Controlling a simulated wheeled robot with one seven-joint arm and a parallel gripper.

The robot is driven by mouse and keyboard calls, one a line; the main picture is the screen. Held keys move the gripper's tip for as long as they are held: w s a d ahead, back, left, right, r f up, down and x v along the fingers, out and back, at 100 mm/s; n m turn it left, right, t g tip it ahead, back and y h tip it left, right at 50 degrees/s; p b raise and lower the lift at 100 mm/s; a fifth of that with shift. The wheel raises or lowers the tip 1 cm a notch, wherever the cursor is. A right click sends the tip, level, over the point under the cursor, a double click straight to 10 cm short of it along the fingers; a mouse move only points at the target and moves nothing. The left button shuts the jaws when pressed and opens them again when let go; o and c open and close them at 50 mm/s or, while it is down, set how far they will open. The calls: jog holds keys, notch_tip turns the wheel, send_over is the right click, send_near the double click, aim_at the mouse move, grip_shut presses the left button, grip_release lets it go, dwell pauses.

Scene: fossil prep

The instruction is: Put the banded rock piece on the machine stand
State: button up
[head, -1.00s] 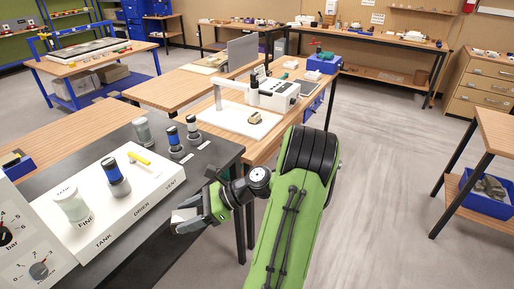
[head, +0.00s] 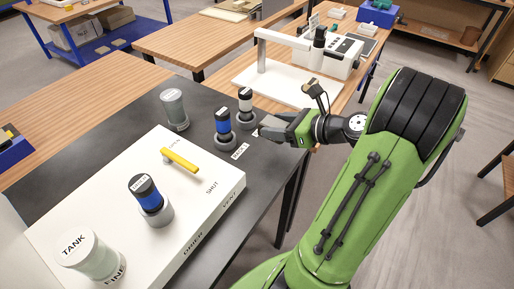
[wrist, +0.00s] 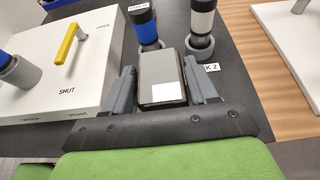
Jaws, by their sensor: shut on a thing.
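My gripper (head: 270,130) is shut on a grey, block-shaped piece (wrist: 160,68), which sits between both fingers in the wrist view. The piece has a pale white patch on its near part; I cannot make out bands on it. In the head view it is mostly hidden by the fingers. My gripper is above the right edge of the black bench, beside the blue-banded jar. A white stand base (head: 252,77) with an upright post and arm is on the wooden table beyond. A small brownish lump (head: 317,88) shows there, partly behind my wrist.
A white panel box (head: 205,205) with a yellow lever (head: 180,160) lies on the black bench (head: 120,125). Several jars stand nearby, including a blue-banded jar (head: 224,124) and a white-banded jar (head: 245,102) close to my gripper. A white machine (head: 338,58) stands behind the stand base.

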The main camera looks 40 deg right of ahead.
aim_at(275, 160)
jog(key=shift+w+f, duration=0.25)
jog(key=shift+f, duration=0.1)
jog(key=f+b, duration=0.1)
jog(key=f, duration=0.2)
jog(key=f+b, duration=0.1)
jog(key=f, duration=0.2)
jog(key=f+b, duration=0.2)
jog(key=f, duration=0.1)
jog(key=shift+s+d+f, duration=0.1)
jog(key=shift+s+f, duration=0.05)
jog(key=shift+s, duration=0.15)
jog(key=o, duration=1.3)
